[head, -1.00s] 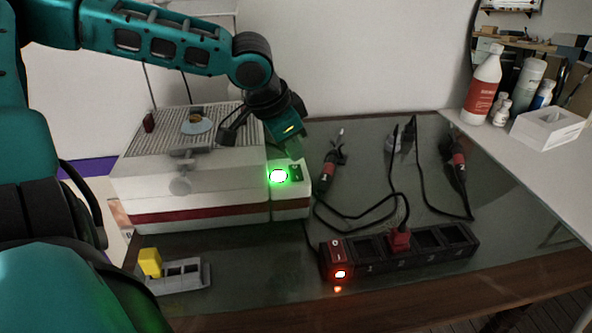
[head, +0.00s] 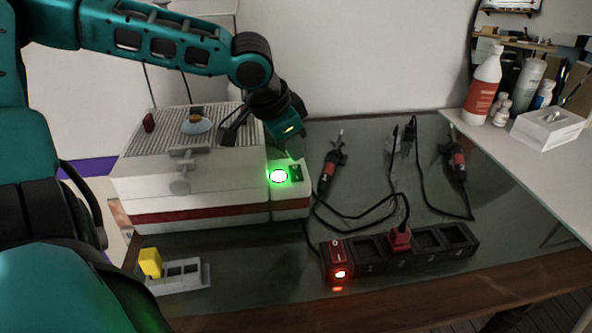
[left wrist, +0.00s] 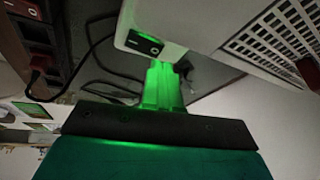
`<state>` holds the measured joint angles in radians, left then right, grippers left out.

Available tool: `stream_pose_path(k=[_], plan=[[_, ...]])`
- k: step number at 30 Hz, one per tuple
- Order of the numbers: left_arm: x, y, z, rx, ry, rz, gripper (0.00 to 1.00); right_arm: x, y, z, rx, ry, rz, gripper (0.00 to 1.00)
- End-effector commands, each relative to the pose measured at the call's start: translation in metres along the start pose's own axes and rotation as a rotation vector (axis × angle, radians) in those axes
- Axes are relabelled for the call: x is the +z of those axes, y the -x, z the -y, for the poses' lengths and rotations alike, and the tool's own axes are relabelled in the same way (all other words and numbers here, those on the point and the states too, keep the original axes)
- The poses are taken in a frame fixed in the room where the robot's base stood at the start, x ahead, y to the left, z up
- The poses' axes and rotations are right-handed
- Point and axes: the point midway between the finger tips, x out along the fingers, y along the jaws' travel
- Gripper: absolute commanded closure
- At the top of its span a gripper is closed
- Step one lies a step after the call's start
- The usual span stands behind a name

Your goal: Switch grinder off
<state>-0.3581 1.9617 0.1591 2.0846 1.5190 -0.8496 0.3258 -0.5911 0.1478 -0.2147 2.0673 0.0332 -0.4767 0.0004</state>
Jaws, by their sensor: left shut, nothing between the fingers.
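The grinder (head: 200,204) is a white box with a red stripe and a slatted top, at the left of the dark bench. A small white control box on its right end carries a glowing green lamp (head: 279,176) and a black rocker switch (head: 296,172). The switch (left wrist: 144,43) shows I and O marks in the left wrist view; I cannot tell which side is pressed. My left gripper (head: 293,154) is shut and empty, its fingertips (left wrist: 162,66) close to the switch; contact cannot be made out. My right gripper is not in view.
A black power strip (head: 455,254) with a lit red switch (head: 338,262) and a red plug (head: 399,239) lies in front. Two corded tools (head: 329,170) lie behind it among loose cables. A grey tray (head: 181,278) with a yellow block (head: 150,262) sits front left. Bottles stand back right.

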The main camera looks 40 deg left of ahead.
Motion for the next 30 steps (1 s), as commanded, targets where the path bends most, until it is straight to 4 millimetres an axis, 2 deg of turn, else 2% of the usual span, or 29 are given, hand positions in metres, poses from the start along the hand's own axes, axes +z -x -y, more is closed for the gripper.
stream_pose_path(k=[30], plan=[[0.004, -0.0095, -0.0014, 0.0, 0.0, 0.0, 1.0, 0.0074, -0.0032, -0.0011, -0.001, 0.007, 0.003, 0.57]])
